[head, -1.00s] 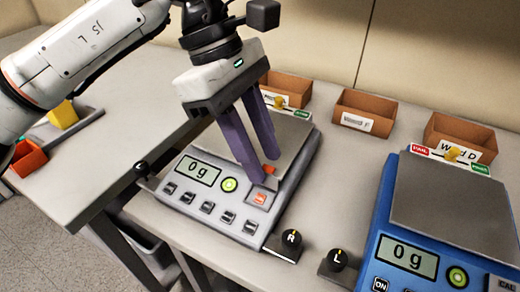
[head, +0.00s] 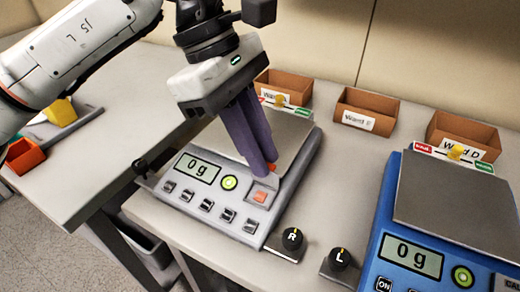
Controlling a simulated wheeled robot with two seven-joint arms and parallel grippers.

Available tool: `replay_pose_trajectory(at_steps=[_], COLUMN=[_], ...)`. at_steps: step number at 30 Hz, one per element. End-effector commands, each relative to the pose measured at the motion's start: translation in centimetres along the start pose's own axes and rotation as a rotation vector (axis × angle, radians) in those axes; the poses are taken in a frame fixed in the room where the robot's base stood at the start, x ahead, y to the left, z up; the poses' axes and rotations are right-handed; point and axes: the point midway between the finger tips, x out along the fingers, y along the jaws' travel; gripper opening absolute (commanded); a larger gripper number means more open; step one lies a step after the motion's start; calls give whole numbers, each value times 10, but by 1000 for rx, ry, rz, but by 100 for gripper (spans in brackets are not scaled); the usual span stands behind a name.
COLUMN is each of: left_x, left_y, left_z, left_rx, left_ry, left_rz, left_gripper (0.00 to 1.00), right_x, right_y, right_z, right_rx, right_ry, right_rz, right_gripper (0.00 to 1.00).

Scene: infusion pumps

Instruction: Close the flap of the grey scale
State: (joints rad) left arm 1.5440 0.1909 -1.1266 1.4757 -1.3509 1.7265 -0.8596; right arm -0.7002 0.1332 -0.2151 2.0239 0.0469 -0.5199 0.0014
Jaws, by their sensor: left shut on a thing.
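The grey scale (head: 222,212) stands on the table in the middle of the head view, its display reading 0 g. Near its front right corner is an orange button (head: 260,196). The flap (head: 272,168) stands raised behind this button, with its orange-red edge partly hidden by my fingers. My left gripper (head: 262,170) reaches down over the scale with its purple fingers together, shut on the flap. The exact grip is hidden by the fingers. My right gripper is not in view.
A blue scale (head: 448,212) stands to the right. Knobs marked R (head: 292,238) and L (head: 339,259) sit between the scales. Brown bins (head: 366,108) line the back. An orange bin (head: 24,155) and a yellow block (head: 61,112) are at the left.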

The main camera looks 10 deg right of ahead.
Motion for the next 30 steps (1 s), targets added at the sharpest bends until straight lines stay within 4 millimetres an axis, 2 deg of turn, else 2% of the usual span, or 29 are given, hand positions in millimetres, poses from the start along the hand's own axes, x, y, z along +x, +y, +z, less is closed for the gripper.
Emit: replay_pose_trajectory(at_steps=[8,14,19,30], left_x=[0,2,6,7], left_y=[-2,-6,-12,-27], left_z=[0,-2,-3,-4], left_rx=[12,34,71,162], left_ry=[-1,-1,0,1], left_rz=[40,93,179,399], left_gripper=[0,0,0,0], right_x=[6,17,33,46], right_y=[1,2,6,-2], right_z=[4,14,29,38], right_rx=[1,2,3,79], right_ry=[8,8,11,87], right_rz=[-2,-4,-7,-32], right_gripper=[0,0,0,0])
